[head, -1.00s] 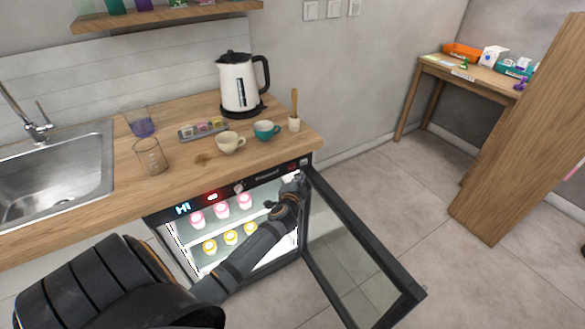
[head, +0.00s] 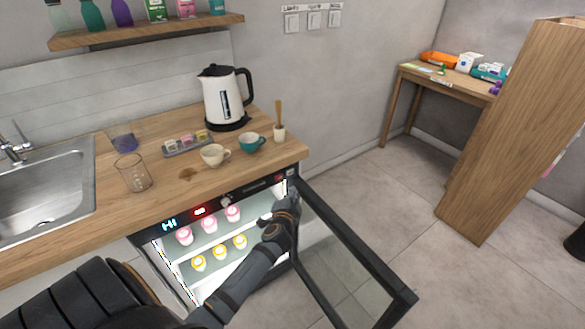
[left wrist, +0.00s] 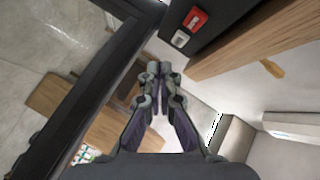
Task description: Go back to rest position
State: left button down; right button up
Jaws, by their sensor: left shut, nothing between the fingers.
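My left arm reaches in from the lower left, in front of the open lit cabinet (head: 215,265) under the counter. My left gripper (head: 291,190) is small and partly hidden behind its wrist, near the top hinge-side corner of the open glass door (head: 345,270). In the left wrist view, its fingers (left wrist: 158,84) are together with nothing between them. The dark door frame (left wrist: 85,95) runs along the left of that view, apart from the fingertips as far as I can tell. My right gripper is in neither view.
The wooden counter (head: 100,225) holds a kettle (head: 226,98), a cream cup (head: 213,156), a teal cup (head: 250,143) and a glass beaker (head: 133,174). Several pink and yellow-topped jars stand in the cabinet. The floor (head: 385,215) right of the door is clear.

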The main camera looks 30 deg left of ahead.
pick_arm(q)
jog(key=s+d+f+n+g+h+p, duration=0.1)
jog(key=s+f+g, duration=0.1)
jog(key=s+f, duration=0.5)
jog(key=s+d+f+n+g+h, duration=0.15)
jog(key=s+f, duration=0.25)
jog(key=f, duration=0.7)
jog(key=s+f+g+h+p, duration=0.1)
jog(key=s+f+g, duration=0.3)
jog(key=f, duration=0.6)
jog(key=s+d+f+n+g, duration=0.1)
jog(key=s+f, duration=0.3)
jog(key=s, duration=0.7)
jog(key=s+d+f+n+g+h+p, duration=0.1)
jog(key=s+f, duration=0.4)
jog(key=s, duration=0.6)
jog(key=s+d+f+n+g, duration=0.2)
jog(key=s+f, duration=0.3)
jog(key=s, duration=0.6)
jog(key=shift+d+f+g+h+p, duration=0.15)
jog(key=shift+d+g+h+p, duration=0.3)
jog(key=shift+g, duration=0.3)
